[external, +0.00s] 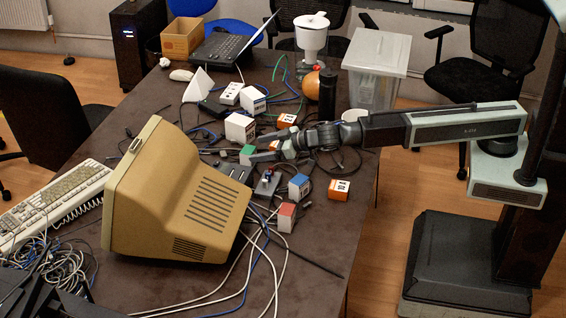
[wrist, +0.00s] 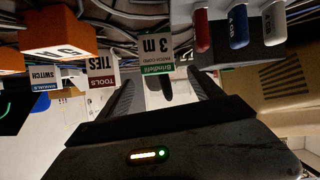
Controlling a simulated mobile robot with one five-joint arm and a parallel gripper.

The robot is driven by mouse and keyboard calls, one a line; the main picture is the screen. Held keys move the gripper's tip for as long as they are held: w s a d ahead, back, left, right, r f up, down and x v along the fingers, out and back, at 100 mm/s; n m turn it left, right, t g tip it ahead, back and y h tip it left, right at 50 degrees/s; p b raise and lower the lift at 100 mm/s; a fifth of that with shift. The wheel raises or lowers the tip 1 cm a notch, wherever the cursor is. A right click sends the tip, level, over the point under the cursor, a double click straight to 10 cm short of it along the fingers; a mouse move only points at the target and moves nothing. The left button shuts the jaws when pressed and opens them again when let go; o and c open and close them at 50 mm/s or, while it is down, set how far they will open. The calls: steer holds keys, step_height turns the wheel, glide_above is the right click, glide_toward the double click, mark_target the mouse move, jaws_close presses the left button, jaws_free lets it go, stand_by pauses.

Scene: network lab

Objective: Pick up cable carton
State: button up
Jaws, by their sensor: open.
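A small white carton with a green top (external: 247,155) stands on the dark table behind the beige monitor. In the wrist view, where the scene hangs upside down, its green label (wrist: 158,43) reads patch cord, 3 M; I take it for the cable carton. My gripper (external: 258,148) reaches in low from the right, with its fingertips close to the green-topped carton. In the wrist view the two dark fingers of my gripper (wrist: 165,86) are spread apart, with the carton lying between their lines. Whether they touch it I cannot tell.
A blue-topped carton (external: 299,187), a red-topped carton (external: 287,217) and an orange box (external: 339,190) stand on the near side. White boxes (external: 240,127) lie beyond my gripper. The monitor (external: 180,195) stands at the left. Loose cables cross the table.

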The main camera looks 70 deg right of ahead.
mark_target(247, 150)
steer(key=shift+w+d+f+m+h, duration=0.2)
steer(key=shift+w+f+m+h, duration=0.15)
steer(key=shift+m, duration=0.55)
steer(key=b+x, duration=0.2)
steer(key=x, duration=0.2)
steer(key=b+x, duration=0.2)
steer(key=x, duration=0.2)
steer(key=shift+a+f, duration=0.15)
steer(key=shift+a, duration=0.05)
steer(key=shift+s, duration=0.15)
steer(key=c, duration=1.6)
steer(key=shift+o, duration=0.2)
steer(key=shift+r+p, duration=0.65)
step_height(247, 150, up, 3)
steer(key=p, duration=0.3)
steer(key=shift+r, duration=0.1)
steer(key=s+d, duration=0.1)
steer(key=s, duration=0.4)
steer(key=s+d, duration=0.2)
steer(key=s, duration=0.3)
steer(key=s+d+p, duration=0.1)
steer(key=s, duration=0.4)
steer(key=shift+s+d+r, duration=0.2)
steer(key=shift+d+r, duration=0.1)
steer(key=shift+r, duration=0.05)
step_height(247, 150, up, 16)
steer(key=p, duration=1.5)
steer(key=shift+p, duration=0.4)
